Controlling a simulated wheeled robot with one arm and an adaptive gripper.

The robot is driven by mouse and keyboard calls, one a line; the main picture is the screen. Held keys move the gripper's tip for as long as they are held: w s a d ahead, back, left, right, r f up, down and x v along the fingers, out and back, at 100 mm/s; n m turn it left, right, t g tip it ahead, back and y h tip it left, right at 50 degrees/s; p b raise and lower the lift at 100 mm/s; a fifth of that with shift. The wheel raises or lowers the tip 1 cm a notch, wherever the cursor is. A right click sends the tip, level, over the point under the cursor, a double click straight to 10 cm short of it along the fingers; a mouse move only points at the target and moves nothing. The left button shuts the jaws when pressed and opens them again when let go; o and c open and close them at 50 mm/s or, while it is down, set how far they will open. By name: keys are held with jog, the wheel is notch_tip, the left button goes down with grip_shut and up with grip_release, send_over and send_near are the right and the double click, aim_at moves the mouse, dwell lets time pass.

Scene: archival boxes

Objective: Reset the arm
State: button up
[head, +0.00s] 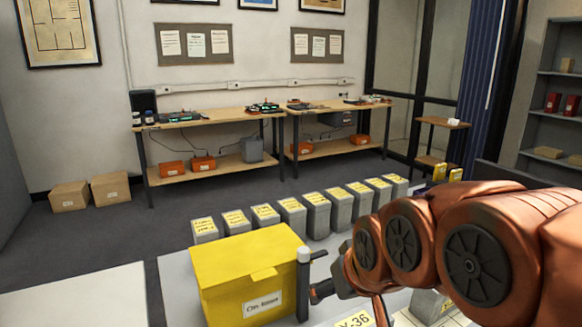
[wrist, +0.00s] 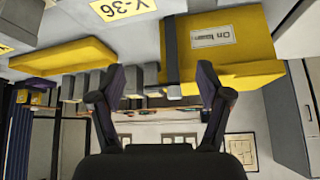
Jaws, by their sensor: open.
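My orange arm reaches in from the right in the head view. My gripper (wrist: 165,80) shows in the wrist view, with its two dark fingers spread wide and nothing between them. The wrist view is upside down. A yellow box (head: 240,270) with a white label stands on the light surface left of my arm in the head view. It also shows at the right of the wrist view (wrist: 240,20), beyond the right finger. Whether that finger touches it, I cannot tell. A flat yellow piece (wrist: 65,57) shows at the left of the wrist view.
A row of several grey boxes (head: 317,215) with yellow labels stands behind the yellow box. Two wooden workbenches (head: 205,122) line the back wall. Cardboard boxes (head: 110,189) sit on the floor at left. A dark shelf (head: 551,110) stands at right. The middle floor is clear.

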jog(key=s+d+m+g+p, duration=0.1)
jog(key=s+d+g+p, duration=0.1)
jog(key=s, duration=0.5)
jog(key=s+d+m+g+h+p, duration=0.1)
jog(key=s+d+g+p, duration=0.2)
jog(key=s+p, duration=0.4)
jog(key=s+d+r+m+g+p, duration=0.1)
jog(key=s+d+g+p, duration=0.2)
jog(key=s+d+p, duration=0.2)
jog(key=shift+s+h, duration=0.4)
jog(key=shift+s, duration=0.75)
jog(key=shift+d+r, duration=0.1)
jog(key=shift+c, duration=0.2)
